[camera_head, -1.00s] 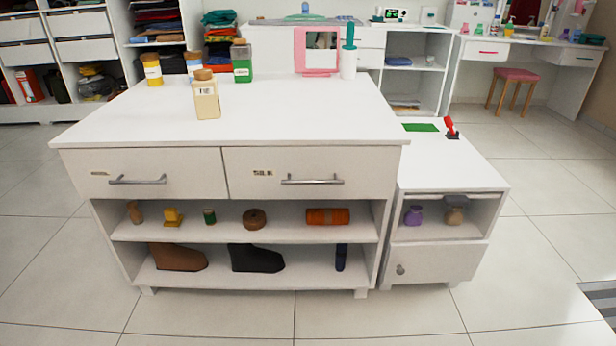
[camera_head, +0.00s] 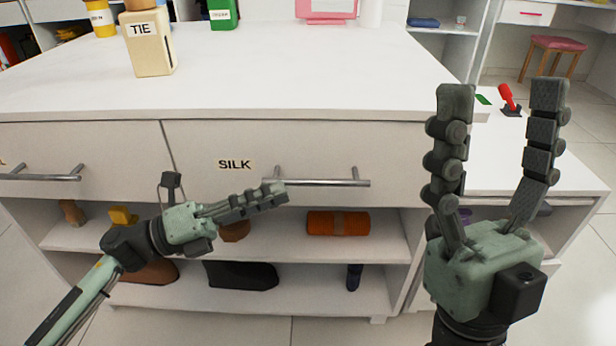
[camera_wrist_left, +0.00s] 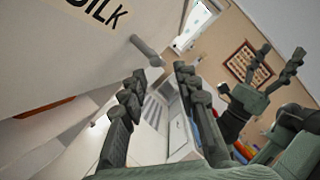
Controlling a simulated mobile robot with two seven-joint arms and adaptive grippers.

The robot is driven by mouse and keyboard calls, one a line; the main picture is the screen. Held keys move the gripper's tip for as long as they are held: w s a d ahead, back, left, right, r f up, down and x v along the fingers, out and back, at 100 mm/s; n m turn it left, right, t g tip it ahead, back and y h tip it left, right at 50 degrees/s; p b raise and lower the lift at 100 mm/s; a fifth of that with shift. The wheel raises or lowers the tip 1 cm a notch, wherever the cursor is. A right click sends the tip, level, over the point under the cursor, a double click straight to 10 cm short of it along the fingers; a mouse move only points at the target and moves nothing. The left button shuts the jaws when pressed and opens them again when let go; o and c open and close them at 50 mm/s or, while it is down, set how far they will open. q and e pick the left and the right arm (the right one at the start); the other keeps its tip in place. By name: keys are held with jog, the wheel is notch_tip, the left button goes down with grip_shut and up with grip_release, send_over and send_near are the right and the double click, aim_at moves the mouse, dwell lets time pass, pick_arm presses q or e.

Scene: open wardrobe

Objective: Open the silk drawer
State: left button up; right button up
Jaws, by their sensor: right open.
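The silk drawer (camera_head: 210,148) is shut, flush with the white dresser front, with a "SILK" label (camera_head: 235,164) beside its bar handle (camera_head: 325,183). My left gripper (camera_head: 272,193) is at the left end of this handle, fingers pointing right. In the left wrist view the fingers (camera_wrist_left: 155,82) are apart with nothing between them. The handle end (camera_wrist_left: 146,50) shows just beyond the fingertips there, and I see no grip on it. My right gripper (camera_head: 502,95) is open and empty, fingers up, in front of the dresser's right side.
A second drawer (camera_head: 80,150) with its own handle is on the left. Open shelves below hold shoes and an orange roll (camera_head: 338,223). A lower cabinet with a red-handled item (camera_head: 508,98) stands at right.

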aim_at(307, 180)
pick_arm(q)
jog(key=x, duration=0.6)
jog(key=shift+d+r, duration=0.15)
jog(key=shift+d, duration=0.05)
grip_shut()
